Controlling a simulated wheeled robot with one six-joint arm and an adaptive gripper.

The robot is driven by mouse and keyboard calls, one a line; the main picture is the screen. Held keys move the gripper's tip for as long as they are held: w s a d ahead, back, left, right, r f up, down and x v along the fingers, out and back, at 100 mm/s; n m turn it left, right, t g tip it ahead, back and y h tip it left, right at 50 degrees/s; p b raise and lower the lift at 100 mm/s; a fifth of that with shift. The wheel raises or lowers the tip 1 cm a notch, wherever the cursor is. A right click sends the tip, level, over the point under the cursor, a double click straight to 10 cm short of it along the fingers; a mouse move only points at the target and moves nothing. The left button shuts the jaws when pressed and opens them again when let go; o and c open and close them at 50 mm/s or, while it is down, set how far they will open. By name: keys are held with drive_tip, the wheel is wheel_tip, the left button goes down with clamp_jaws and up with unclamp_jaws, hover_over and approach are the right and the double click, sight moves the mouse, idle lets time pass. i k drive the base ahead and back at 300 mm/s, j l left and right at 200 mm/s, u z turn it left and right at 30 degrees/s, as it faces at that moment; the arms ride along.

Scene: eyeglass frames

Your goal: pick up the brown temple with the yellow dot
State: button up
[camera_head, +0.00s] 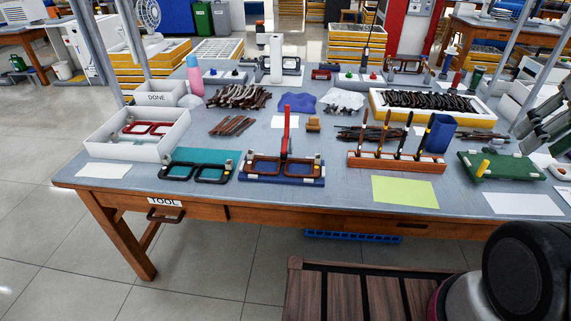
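Brown temples (232,125) lie in a small loose group on the left-middle of the table. A larger pile of brown and dark temples (240,96) lies behind them. More dark temples (370,135) lie behind an orange-brown rack (398,163). Slim dark upright pieces with red or yellow marks (404,135) stand in this rack; I cannot tell whether they are temples. No yellow dot on a brown temple can be made out at this size. My gripper (524,138) seems to be at the right edge, with grey fingers spread apart, partly cut off, away from the brown temples.
A brown frame sits in a blue fixture (290,180) with a red upright handle. A white DONE tray (135,140) holds a red frame. A white tray (380,112) holds many dark pieces. A green fixture (520,168) and blue cup (441,133) stand at right.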

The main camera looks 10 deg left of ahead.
sight(382, 138)
drive_tip(key=j, duration=0.45)
drive_tip(key=k+j, duration=0.15)
drive_tip(key=j, duration=0.8)
drive_tip(key=k+z, duration=0.05)
